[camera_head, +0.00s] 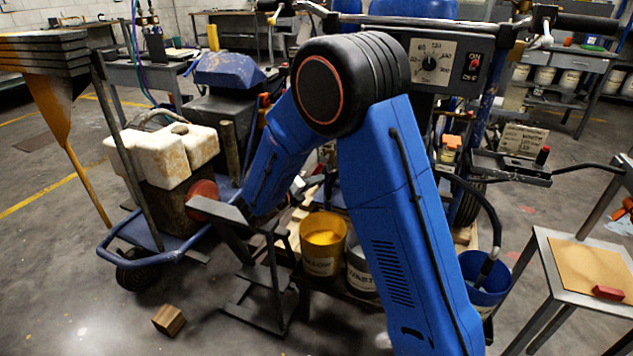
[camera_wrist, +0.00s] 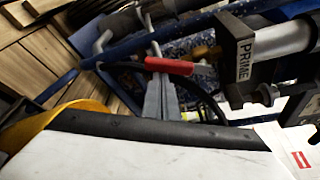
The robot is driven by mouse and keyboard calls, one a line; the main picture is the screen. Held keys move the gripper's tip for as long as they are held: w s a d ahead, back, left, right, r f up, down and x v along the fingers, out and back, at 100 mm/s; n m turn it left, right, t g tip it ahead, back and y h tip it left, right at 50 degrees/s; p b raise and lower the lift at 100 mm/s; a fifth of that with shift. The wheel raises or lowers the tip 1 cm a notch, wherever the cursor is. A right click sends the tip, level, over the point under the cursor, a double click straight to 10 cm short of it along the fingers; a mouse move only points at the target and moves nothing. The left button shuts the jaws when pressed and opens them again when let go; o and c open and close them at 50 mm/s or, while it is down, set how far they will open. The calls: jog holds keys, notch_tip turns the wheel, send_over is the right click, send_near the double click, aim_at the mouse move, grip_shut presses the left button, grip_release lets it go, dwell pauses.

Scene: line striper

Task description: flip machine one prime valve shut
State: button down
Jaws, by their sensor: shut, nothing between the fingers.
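In the wrist view, my gripper (camera_wrist: 161,84) shows as two grey fingers held together, with nothing between them. A red-gripped lever (camera_wrist: 168,66) lies across the view right at the fingertips; I cannot tell whether they touch. To its right is a dark block (camera_wrist: 238,62) with a white PRIME label, joined to a pale cylinder (camera_wrist: 285,42). The join between lever and block is not clear. In the head view, my blue arm bends over the machine and hides the gripper and the lever.
In the wrist view, blue tubes (camera_wrist: 197,26) and a dark hose surround the fingers. In the head view, a yellow bucket (camera_head: 322,243), a waste bucket (camera_head: 360,270) and a blue bucket (camera_head: 486,280) stand low down. A side table (camera_head: 575,272) is at right.

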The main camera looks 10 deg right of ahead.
jog(key=w+a+r+m+t+y, duration=0.1)
jog(key=a+r+m+y, duration=0.3)
jog(key=m, duration=0.4)
jog(key=shift+w+r+t, duration=0.4)
jog(key=shift+w+r, duration=0.25)
jog(key=shift+w, duration=0.25)
jog(key=shift+r, duration=0.15)
dwell(0.3)
